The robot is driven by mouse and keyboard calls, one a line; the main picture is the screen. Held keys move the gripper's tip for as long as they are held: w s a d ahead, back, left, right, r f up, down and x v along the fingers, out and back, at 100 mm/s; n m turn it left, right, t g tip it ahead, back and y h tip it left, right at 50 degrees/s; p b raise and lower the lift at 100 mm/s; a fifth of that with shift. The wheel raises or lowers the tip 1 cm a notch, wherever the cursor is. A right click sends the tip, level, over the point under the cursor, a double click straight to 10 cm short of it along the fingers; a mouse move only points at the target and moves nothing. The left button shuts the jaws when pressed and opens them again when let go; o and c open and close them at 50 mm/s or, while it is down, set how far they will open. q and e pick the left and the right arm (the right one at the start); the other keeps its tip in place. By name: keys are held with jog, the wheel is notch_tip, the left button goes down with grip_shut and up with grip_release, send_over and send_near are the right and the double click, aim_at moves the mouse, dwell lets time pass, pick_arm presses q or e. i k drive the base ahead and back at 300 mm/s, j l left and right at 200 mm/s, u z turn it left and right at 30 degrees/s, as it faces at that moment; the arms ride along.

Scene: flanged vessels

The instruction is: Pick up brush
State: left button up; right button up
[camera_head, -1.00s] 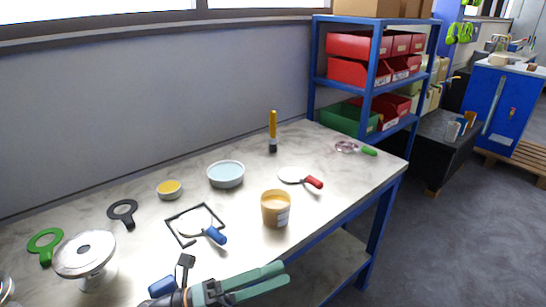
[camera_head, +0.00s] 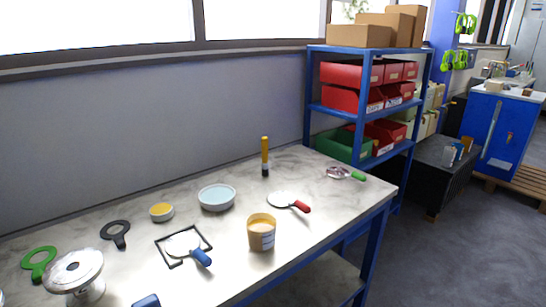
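The brush (camera_head: 265,157) stands upright near the back edge of the worktop, by the wall. It has a long yellow handle on top and a dark lower end. Its surroundings on the worktop are clear, and nothing touches it that I can see. Neither of my grippers shows in the head view now.
On the worktop (camera_head: 330,207) stand a tan tub (camera_head: 262,234), a pale blue bowl (camera_head: 217,198), a small yellow-filled bowl (camera_head: 161,212) and a flanged metal vessel (camera_head: 75,272). A red-handled tool (camera_head: 287,200) lies right of the tub's rim. A blue shelf rack (camera_head: 310,95) rises behind.

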aim_at(264, 141)
jog(key=i+l, duration=0.15)
jog(key=l, duration=0.2)
jog(key=i+l, duration=0.2)
jog(key=l, duration=0.15)
jog(key=i+l, duration=0.15)
jog(key=l, duration=0.25)
jog(key=i+l, duration=0.15)
jog(key=l, duration=0.2)
jog(key=i+l, duration=0.15)
jog(key=l, duration=0.2)
